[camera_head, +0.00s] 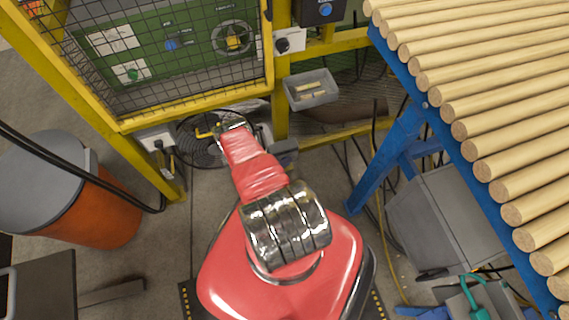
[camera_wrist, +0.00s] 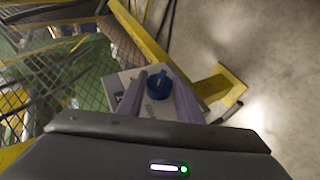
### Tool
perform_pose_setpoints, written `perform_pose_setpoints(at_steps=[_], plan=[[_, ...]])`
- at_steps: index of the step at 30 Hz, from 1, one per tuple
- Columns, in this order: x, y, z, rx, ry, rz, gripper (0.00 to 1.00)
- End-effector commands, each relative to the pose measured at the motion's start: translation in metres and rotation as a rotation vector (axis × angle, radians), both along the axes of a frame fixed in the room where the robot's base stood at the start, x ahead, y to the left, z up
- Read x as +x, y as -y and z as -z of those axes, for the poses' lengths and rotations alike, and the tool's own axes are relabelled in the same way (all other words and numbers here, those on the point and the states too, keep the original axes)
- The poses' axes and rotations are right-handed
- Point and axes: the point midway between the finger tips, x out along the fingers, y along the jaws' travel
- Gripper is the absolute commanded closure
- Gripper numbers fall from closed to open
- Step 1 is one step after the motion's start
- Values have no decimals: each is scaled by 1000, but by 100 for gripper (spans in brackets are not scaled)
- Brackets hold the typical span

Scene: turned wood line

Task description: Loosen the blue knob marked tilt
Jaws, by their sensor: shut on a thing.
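In the wrist view, a blue knob (camera_wrist: 157,86) with a raised grip bar sits on a light grey plate (camera_wrist: 116,84). The two fingers of my gripper (camera_wrist: 158,80) stand on either side of the knob and are shut on it. A small label (camera_wrist: 149,111) shows on the plate between the fingers, too blurred to read. In the head view, my gripper (camera_head: 232,126) is at the end of the red arm, low in front of the yellow frame. I cannot make out the held knob in that view; the arm seems to hide it.
A yellow frame (camera_head: 190,117) with mesh guards a green panel (camera_head: 196,70). A fan (camera_head: 200,153) and a grey tray (camera_head: 311,90) are close to the arm. An orange bin (camera_head: 105,215) is left; a blue conveyor frame (camera_head: 400,130) carrying wooden rods is right.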

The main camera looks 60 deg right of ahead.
Motion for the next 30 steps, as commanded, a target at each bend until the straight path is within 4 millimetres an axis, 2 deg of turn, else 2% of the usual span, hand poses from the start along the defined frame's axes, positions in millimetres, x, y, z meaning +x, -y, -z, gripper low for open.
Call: perform_pose_setpoints(at_steps=[13, 14, 15, 21, 30], plan=[[3, -1, 1, -3, -6, -8, 90], [3, -1, 1, -3, -6, -8, 67], [3, -1, 1, -3, -6, -8, 64], [2, -1, 1, -5, -6, -5, 50], [2, -1, 0, -6, -7, -3, 49]])
